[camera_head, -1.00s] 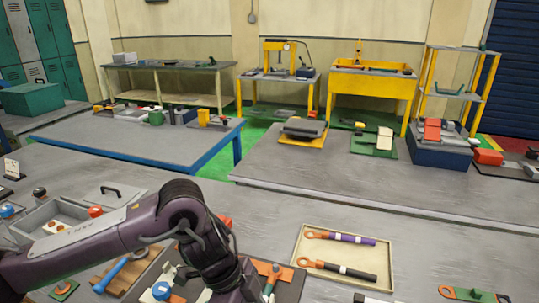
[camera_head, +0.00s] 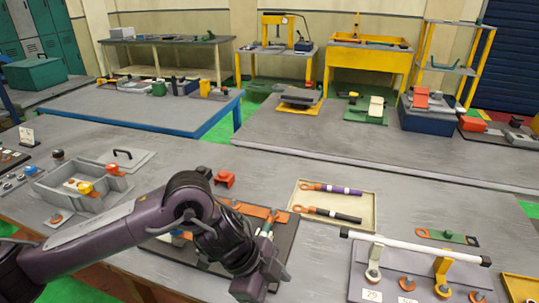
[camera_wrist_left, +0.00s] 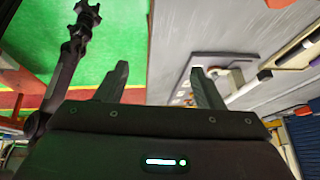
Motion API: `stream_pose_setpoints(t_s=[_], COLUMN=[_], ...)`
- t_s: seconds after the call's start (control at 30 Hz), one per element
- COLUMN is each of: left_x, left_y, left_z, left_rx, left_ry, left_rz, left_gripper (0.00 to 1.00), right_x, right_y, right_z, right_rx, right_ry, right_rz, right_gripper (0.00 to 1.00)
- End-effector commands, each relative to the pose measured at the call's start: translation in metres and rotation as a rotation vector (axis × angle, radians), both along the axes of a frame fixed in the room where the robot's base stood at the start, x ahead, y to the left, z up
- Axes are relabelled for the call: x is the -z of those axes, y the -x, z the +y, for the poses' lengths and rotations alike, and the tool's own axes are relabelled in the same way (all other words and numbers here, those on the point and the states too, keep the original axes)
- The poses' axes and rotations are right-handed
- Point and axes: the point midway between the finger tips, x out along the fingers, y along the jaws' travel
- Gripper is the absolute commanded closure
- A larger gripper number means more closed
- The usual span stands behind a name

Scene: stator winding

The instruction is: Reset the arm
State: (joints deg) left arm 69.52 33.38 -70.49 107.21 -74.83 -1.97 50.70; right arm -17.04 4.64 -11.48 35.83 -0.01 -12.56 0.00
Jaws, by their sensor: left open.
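My left arm (camera_head: 130,232) comes in from the left over the front workbench, bent at the elbow. My left gripper (camera_head: 265,285) hangs near the bench's front edge, beside a dark mat (camera_head: 278,233) with tools, part of which the arm hides. In the left wrist view my left gripper (camera_wrist_left: 160,86) has its two fingers wide apart with nothing between them. Green floor shows past one finger and the grey bench past the other. My right gripper is not seen in the head view.
A cream tray (camera_head: 367,219) holds two striped rods with orange ends. A grey stand with a white bar (camera_head: 415,247) and yellow post is to the right. A grey divided box (camera_head: 70,205) and a red block (camera_head: 224,179) lie left and behind. The bench middle is mostly clear.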

Motion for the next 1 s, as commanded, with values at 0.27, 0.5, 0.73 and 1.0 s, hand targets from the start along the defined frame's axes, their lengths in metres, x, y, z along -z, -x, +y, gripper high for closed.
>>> stream_pose_setpoints(t_s=[0.27,0.5,0.73,1.0], left_x=[-0.006,-0.044,-0.063,0.001], left_y=[0.016,0.014,-0.022,-0.02], left_z=[-0.061,-0.108,-0.068,0.068], left_rx=[0.003,-0.196,-0.651,-1.245], left_ry=[0.21,0.481,0.572,0.331], left_rz=[-0.106,-0.24,-0.289,-0.143], left_gripper=[0.38,0.38,0.38,0.38], right_x=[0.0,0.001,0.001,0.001], right_y=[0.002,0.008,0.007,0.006], right_z=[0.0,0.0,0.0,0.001], right_rx=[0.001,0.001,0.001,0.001], right_ry=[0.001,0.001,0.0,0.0], right_rz=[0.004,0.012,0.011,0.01], right_gripper=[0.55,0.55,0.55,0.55])
